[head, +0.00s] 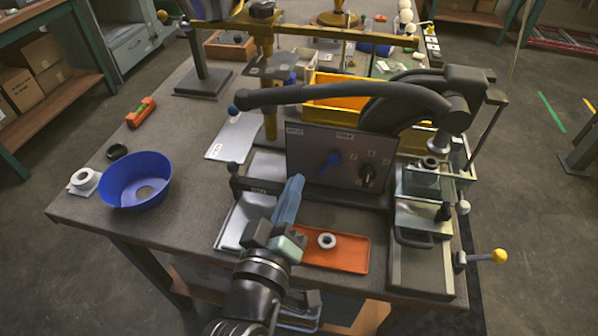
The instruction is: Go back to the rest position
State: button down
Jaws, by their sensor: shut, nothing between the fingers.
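My gripper (294,182) is in the lower middle of the head view, at the end of my dark arm coming up from the bottom edge. Its pale blue fingers point up and away, close together, with nothing seen between them. They appear in front of the dark upright panel (350,145), near its lower left; whether they touch it cannot be told. My gripper and wrist hide the tray's left end.
A blue bowl-shaped shade (128,188), a white fitting (83,181) and a black ring (117,151) are on the bench's left. A press-like machine with a long dark lever (340,93) stands at right. A yellow-knobbed handle (499,255) juts past the right edge. The left-front bench top is clear.

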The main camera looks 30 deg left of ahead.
jog(key=shift+s+d, duration=0.2)
jog(key=shift+s, duration=0.1)
dwell(0.4)
jog(key=w+d+r+m+t+h+p, duration=0.1)
jog(key=w+d+r+m+t+p, duration=0.15)
jog(key=r, duration=0.65)
jog(key=w+d+r+m+t+p, duration=0.1)
jog(key=d+r, duration=0.2)
jog(key=r, duration=0.5)
jog(key=w+d+r+m+t+h+p, duration=0.1)
jog(key=d+r+m+p, duration=0.1)
jog(key=r, duration=0.7)
jog(key=s+d+r+m+t+p, duration=0.1)
jog(key=s+d+r+t, duration=0.1)
jog(key=r, duration=0.7)
jog(key=s+d+r+m+t+h+p, duration=0.1)
jog(key=s+d+r+m+p, duration=0.1)
jog(key=r, duration=0.7)
jog(key=s+d+r+m+t+h+p, duration=0.1)
jog(key=s+d+r, duration=0.3)
jog(key=r, duration=0.5)
jog(key=shift+d+m+t+p, duration=0.6)
jog(key=shift+d+m+t, duration=0.15)
jog(key=shift+t, duration=0.1)
